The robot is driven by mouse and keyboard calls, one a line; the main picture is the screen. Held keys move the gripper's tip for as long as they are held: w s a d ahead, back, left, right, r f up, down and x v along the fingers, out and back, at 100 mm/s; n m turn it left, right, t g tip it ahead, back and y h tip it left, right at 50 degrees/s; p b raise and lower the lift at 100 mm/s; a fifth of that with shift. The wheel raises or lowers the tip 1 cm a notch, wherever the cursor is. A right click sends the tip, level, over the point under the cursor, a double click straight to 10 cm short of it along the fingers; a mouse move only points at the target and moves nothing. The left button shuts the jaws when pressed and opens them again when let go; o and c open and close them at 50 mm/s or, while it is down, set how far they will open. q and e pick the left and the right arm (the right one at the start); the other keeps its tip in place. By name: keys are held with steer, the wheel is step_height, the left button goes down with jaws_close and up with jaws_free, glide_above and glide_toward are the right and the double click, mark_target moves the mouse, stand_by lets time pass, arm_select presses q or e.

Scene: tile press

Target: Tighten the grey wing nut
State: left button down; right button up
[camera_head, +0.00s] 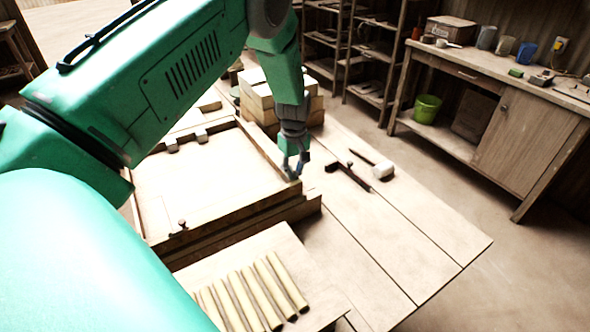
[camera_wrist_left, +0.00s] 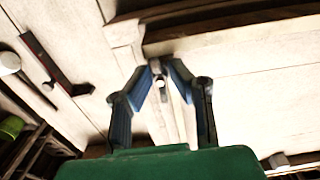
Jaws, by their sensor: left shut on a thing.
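The wooden tile press (camera_head: 215,185) lies on the table, with a raised rail along its right side and a stepped wooden edge at its front. My left gripper (camera_head: 293,172) reaches down to the press's front right corner. In the wrist view its blue-grey fingers (camera_wrist_left: 160,72) close together at the tips on a small grey piece, the wing nut (camera_wrist_left: 161,84). The fingertips hide most of the nut, so its angle cannot be told. A small dark knob (camera_head: 182,225) stands on the front edge further left. My right gripper is not in view.
A white-headed mallet (camera_head: 382,170) and a dark bar-shaped tool (camera_head: 347,175) lie right of the press. Several pale strips (camera_head: 255,292) lie on a board in front. Stacked blocks (camera_head: 262,95) stand behind. The table's front right (camera_head: 400,240) is clear.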

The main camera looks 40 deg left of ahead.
mark_target(293, 171)
arm_select(q)
steer(key=shift+w+a+r, duration=0.15)
steer(key=shift+w+r, duration=0.1)
steer(key=c, duration=1.5)
jaws_free()
steer(key=shift+c, duration=0.2)
steer(key=shift+o, duration=0.3)
steer(key=shift+f, duration=0.15)
steer(key=shift+s, duration=0.1)
step_height(293, 171, up, 12)
steer(key=shift+a+f, duration=0.1)
steer(key=shift+f, duration=0.1)
